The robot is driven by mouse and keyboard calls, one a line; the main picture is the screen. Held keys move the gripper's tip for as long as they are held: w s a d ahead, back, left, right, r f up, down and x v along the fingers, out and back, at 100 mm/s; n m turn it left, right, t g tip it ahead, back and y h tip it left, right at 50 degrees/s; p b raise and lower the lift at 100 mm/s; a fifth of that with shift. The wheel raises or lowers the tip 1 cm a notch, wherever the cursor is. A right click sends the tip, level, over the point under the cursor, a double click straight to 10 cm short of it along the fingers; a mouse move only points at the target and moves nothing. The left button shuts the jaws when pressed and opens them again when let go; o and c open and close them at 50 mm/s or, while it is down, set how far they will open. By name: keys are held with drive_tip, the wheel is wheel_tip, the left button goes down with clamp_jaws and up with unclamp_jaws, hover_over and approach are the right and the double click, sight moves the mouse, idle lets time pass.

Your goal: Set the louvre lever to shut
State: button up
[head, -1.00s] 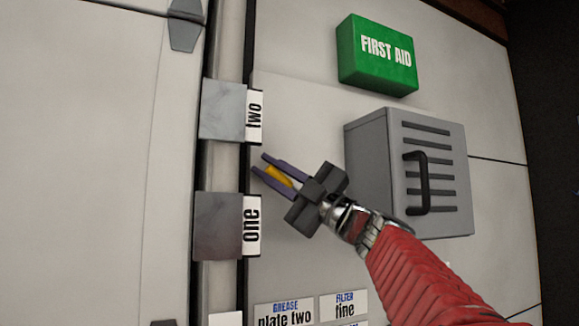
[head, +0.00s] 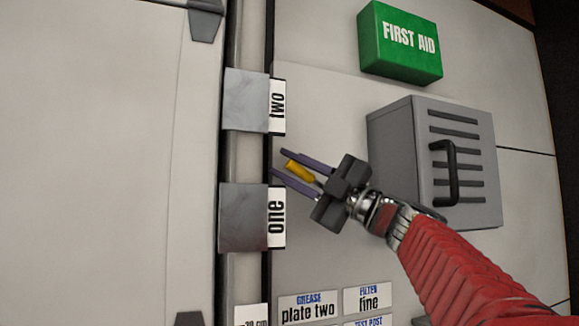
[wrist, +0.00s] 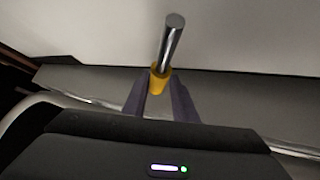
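A short yellow piece (head: 300,171) stands between the two purple fingers of my gripper (head: 278,161) in the head view, in front of the pale panel. In the wrist view the yellow piece (wrist: 160,79) is between the fingertips, with a shiny metal rod (wrist: 172,42) rising from it. It may be the louvre lever, but no label confirms this. The fingers look parted, with a narrow gap beside the yellow piece in the head view; contact is hard to judge. A grey louvred box (head: 478,180) with a black handle (head: 450,175) is to the right.
Grey blocks labelled "two" (head: 246,100) and "one" (head: 242,218) sit left of my gripper on the upright strip. A green first aid box (head: 400,42) is above the louvred box. Labels "plate two" (head: 308,309) and "fine" (head: 368,301) are below.

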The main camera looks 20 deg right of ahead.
drive_tip(key=shift+o, duration=1.3)
drive_tip(key=shift+s+d, duration=0.15)
drive_tip(key=v, duration=1.3)
drive_tip(key=shift+f, duration=0.3)
drive_tip(key=shift+d, duration=0.1)
